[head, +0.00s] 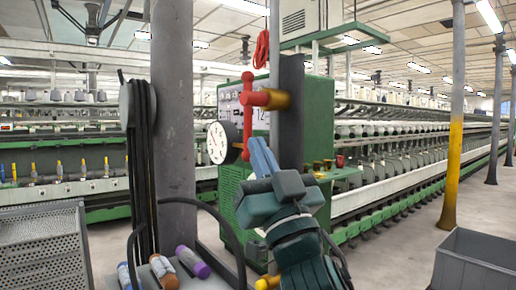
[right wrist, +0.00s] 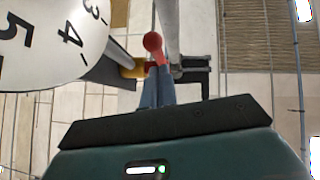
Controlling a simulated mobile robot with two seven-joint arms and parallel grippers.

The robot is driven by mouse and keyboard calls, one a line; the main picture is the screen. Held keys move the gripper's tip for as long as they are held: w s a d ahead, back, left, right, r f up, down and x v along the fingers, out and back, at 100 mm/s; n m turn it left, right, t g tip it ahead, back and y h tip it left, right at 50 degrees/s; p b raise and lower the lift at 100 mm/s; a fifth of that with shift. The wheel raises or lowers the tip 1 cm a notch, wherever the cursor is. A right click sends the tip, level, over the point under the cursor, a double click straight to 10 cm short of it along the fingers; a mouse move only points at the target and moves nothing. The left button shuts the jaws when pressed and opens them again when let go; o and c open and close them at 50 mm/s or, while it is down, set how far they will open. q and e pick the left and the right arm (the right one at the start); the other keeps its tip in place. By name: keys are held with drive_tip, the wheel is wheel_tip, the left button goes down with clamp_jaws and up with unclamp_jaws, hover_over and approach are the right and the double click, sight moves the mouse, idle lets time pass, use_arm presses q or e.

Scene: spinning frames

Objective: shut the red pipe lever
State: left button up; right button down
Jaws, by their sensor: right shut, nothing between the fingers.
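The red pipe lever (head: 247,125) stands close to upright in the head view, on a red hub at the end of a short yellow pipe (head: 278,100). It has a rounded knob at its top. In the right wrist view the red lever (right wrist: 153,44) shows just beyond the fingertips, with the yellow pipe (right wrist: 130,68) beside it. My right gripper (head: 260,152) is shut and empty, its blue fingers (right wrist: 155,88) pointing up beside the lever's lower part. I cannot tell whether they touch it. My left gripper is not in view.
A round white dial gauge (head: 218,143) sits just left of the lever. A dark post (head: 291,110) carries the pipe, and a grey column (head: 173,120) stands left. A grey bin (head: 478,257) is at lower right. Green spinning frames (head: 400,180) fill the background.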

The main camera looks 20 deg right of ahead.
drive_tip(key=shift+w, duration=0.4)
drive_tip(key=shift+a, duration=0.1)
drive_tip(key=shift+w+a+f+b, duration=0.2)
drive_tip(key=shift+w+b, duration=0.1)
drive_tip(key=shift+w, duration=0.25)
